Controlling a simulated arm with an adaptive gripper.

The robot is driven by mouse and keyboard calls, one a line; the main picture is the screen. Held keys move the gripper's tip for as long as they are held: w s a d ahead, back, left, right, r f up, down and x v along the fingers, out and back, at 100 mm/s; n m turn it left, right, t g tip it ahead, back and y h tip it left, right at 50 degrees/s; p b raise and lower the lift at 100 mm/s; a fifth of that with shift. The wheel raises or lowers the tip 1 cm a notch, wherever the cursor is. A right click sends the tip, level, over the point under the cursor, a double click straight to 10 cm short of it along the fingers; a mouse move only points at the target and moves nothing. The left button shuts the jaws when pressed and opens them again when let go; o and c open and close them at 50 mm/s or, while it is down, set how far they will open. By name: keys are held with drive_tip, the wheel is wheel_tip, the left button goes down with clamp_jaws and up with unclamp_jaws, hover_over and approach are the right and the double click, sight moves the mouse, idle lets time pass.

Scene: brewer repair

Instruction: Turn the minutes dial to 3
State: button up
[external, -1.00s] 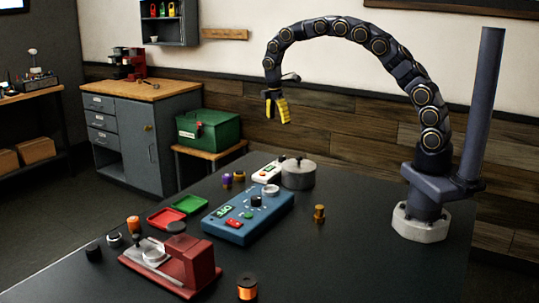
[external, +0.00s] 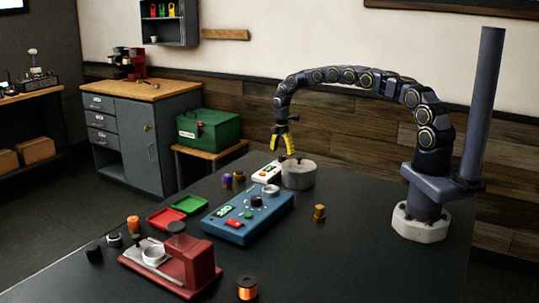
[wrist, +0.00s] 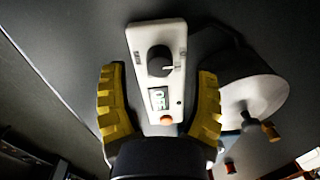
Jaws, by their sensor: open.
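A white box (external: 266,174) with a dark dial lies at the far side of the dark table. My gripper (external: 284,152) is open and empty above the box, pointing down. In the wrist view its yellow fingers (wrist: 159,76) stand either side of the dial, apparently above it and not touching.
A grey lidded pot (external: 298,176) stands close right of the white box. A blue control box (external: 225,229) with a black knob lies in front. Red (external: 166,217) and green (external: 188,204) trays and a red machine (external: 190,267) are nearer. The table's right part is mostly clear.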

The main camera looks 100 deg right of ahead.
sight(282, 159)
drive_tip(key=shift+f, duration=1.35)
clamp_jaws()
drive_tip(key=m, duration=0.5)
drive_tip(key=shift+a+m, duration=0.1)
drive_tip(key=shift+m, duration=0.2)
drive_tip(key=m, duration=1.1)
drive_tip(key=shift+a+m+t, duration=0.1)
drive_tip(key=shift+m+t, duration=0.2)
drive_tip(key=shift+m, duration=0.1)
drive_tip(key=m, duration=0.5)
drive_tip(key=shift+m, duration=0.4)
